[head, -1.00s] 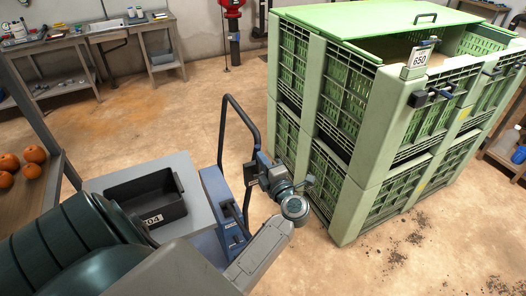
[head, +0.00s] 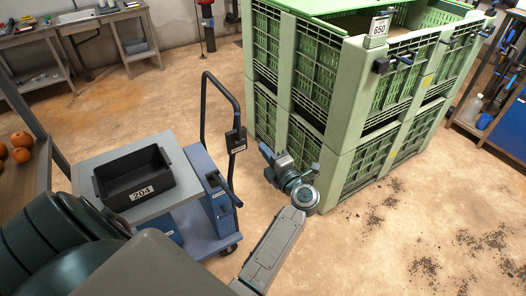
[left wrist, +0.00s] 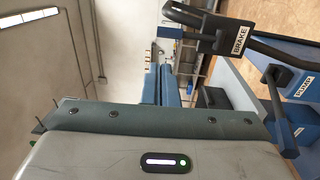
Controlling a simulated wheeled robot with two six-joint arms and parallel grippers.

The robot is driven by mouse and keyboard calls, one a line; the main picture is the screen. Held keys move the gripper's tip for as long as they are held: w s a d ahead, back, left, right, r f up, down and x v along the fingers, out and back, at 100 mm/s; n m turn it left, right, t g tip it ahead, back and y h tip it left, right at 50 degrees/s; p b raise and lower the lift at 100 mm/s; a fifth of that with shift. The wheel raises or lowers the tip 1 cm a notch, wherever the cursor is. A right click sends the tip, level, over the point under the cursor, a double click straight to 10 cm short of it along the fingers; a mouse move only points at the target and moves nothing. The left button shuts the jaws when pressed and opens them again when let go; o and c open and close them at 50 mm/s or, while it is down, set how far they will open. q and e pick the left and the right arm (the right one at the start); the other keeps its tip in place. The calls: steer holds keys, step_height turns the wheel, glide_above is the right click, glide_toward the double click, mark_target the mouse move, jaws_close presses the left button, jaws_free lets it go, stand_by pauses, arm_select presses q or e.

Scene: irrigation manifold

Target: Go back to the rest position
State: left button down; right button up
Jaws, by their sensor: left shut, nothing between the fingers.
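My left gripper (head: 266,152) is at the end of the arm that reaches up from the bottom of the head view. It is shut and empty, in front of the green crate stack (head: 337,130). In the picture it lies to the right of the blue cart's black handle (head: 204,110), with floor showing between them. There the handle's BRAKE box (left wrist: 232,38) is at top right and the PUMP box (left wrist: 300,84) is at right. My right gripper is not in view.
A black bin marked 204 (head: 112,195) sits on the cart's grey top (head: 88,165). A shelf with orange fruit (head: 20,180) is at far left, workbenches (head: 95,15) at the back. Open floor (head: 150,100) lies behind the cart; dark debris (head: 485,242) lies at right.

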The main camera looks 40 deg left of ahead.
arm_select(q)
steer(key=w+d+f+m+t+h, duration=0.1)
steer(key=d+f+m+t+h, duration=0.3)
steer(key=f+m, duration=0.5)
steer(key=d+f+m+t+h, duration=0.2)
steer(key=f+m+t+h, duration=0.25)
steer(key=f+m, duration=0.55)
steer(key=s+d+f+m+g+h, duration=0.1)
steer(key=s+f+m+h, duration=0.25)
steer(key=f, duration=0.55)
steer(key=s+d+f+m+g+h, duration=0.15)
steer(key=s+f, duration=0.35)
steer(key=f, duration=0.5)
steer(key=s+f+m+g+h, duration=0.3)
steer(key=s+f+m+g, duration=0.25)
steer(key=s+f, duration=1.2)
steer(key=s+a+f+m+g, duration=0.1)
steer(key=s+a+f+g, duration=0.1)
steer(key=s, duration=0.9)
steer(key=s+a+f+m+g, duration=0.1)
steer(key=s+a+f+g, duration=0.1)
steer(key=s, duration=1)
steer(key=f+g, duration=0.1)
steer(key=g, duration=0.1)
steer(key=shift+f+g, duration=0.25)
steer(key=shift+g, duration=0.1)
